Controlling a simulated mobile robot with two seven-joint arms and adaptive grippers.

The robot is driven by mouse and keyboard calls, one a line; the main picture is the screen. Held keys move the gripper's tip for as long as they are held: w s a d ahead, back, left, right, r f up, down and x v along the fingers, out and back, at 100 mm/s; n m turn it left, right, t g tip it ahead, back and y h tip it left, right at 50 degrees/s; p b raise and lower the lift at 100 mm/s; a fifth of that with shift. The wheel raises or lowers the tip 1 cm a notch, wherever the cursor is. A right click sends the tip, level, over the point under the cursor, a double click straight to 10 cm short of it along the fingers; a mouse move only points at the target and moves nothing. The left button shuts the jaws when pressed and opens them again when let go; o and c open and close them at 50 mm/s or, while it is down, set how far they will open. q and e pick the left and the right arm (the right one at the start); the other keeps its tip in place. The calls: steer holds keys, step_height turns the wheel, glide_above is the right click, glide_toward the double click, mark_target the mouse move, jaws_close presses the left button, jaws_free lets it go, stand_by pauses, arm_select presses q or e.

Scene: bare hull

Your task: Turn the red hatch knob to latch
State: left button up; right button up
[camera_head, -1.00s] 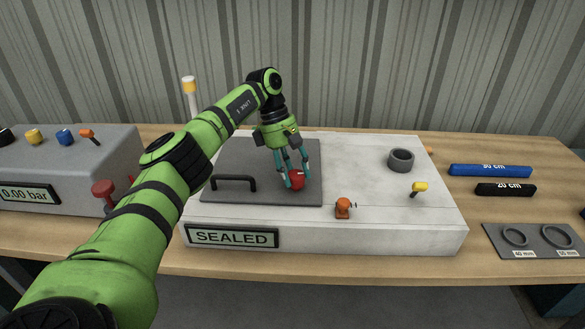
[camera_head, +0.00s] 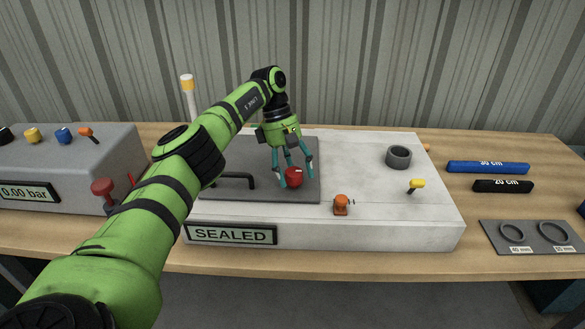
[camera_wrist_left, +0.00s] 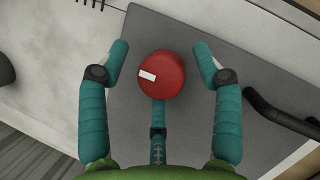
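The red hatch knob (camera_head: 293,177) sits near the right edge of the dark grey hatch plate (camera_head: 235,190). It also shows in the left wrist view (camera_wrist_left: 163,76), round, with a white mark on its left side. My left gripper (camera_head: 294,180) is over the knob with its fingers spread. In the left wrist view two fingers stand on either side of the knob with gaps, and a third finger (camera_wrist_left: 158,130) lies below it, close to its edge; I cannot tell if it touches. My right gripper is not in view.
A black handle (camera_head: 235,178) stands on the plate's left. The white box carries a SEALED display (camera_head: 231,234), an orange knob (camera_head: 341,203), a yellow-topped switch (camera_head: 416,185) and a dark ring (camera_head: 398,156). A grey pressure console (camera_head: 60,165) stands left; blue (camera_head: 488,167) and black bars lie right.

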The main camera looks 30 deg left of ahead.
mark_target(294, 171)
arm_select(q)
steer(key=shift+r, duration=0.15)
steer(key=shift+w+a+r, duration=0.1)
steer(key=shift+a+r, duration=0.1)
steer(key=shift+r, duration=0.35)
step_height(294, 171, up, 9)
steer(key=shift+d, duration=0.25)
steer(key=shift+f, duration=0.1)
